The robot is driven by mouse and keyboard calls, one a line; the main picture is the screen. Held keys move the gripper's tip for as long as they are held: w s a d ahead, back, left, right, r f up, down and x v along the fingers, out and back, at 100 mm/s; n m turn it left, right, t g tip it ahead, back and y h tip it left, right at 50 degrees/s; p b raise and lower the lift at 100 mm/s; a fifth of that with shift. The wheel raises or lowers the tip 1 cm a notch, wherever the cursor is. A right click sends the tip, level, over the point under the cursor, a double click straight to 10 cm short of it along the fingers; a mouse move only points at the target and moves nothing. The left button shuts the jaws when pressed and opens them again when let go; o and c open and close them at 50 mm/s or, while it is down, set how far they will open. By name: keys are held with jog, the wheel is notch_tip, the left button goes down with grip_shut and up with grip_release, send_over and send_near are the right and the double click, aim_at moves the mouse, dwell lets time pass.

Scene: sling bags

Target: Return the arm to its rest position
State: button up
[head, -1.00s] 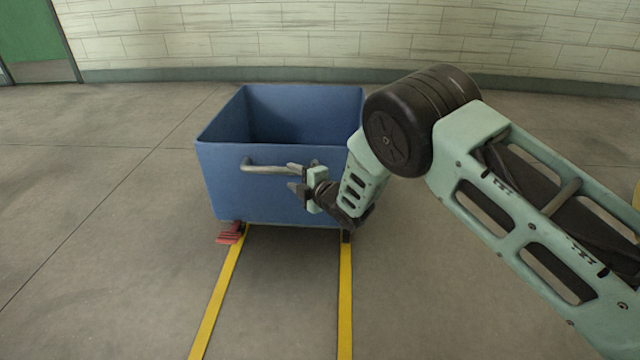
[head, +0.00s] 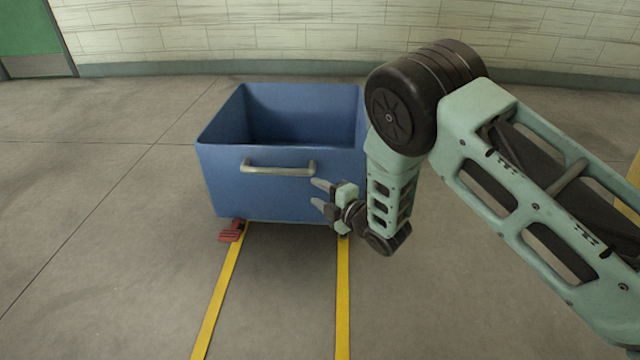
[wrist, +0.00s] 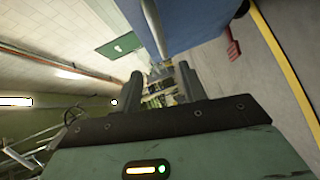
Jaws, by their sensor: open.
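My gripper (head: 319,195) is open and empty. It stands in front of the right part of the blue cart (head: 222,185), below and to the right of the cart's pale handle bar (head: 278,168), apart from the bar. In the wrist view the two dark fingers of my gripper (wrist: 160,85) are spread with nothing between them. The blue cart also shows in the wrist view (wrist: 195,22) at the top, with the handle bar (wrist: 154,28) along its side. My arm bends down from the upper right in the head view.
A red pedal (head: 232,232) sits at the cart's lower left; it also shows in the wrist view (wrist: 231,42). Two yellow floor lines (head: 222,295) run from under the cart toward me. A pale block wall (head: 300,35) and a green door (head: 28,30) stand behind. The floor at left is clear.

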jog(key=s+d+r+m+g+h+p, duration=0.15)
jog(key=s+r+m+g+h, duration=0.4)
jog(key=s+r+m, duration=0.65)
jog(key=s+d+r+m+g+h, duration=0.2)
jog(key=s+d+r, duration=0.15)
jog(key=s, duration=0.55)
jog(key=s+d+r+m+g+h+p, duration=0.1)
jog(key=s+d+r+g, duration=0.2)
jog(key=s, duration=0.6)
jog(key=s+d+r+m+g+h, duration=0.2)
jog(key=s+d, duration=0.3)
jog(key=s, duration=0.3)
notch_tip(320, 180, up, 38)
jog(key=p, duration=3.8)
jog(key=shift+s+r, duration=0.15)
jog(key=shift+s, duration=0.1)
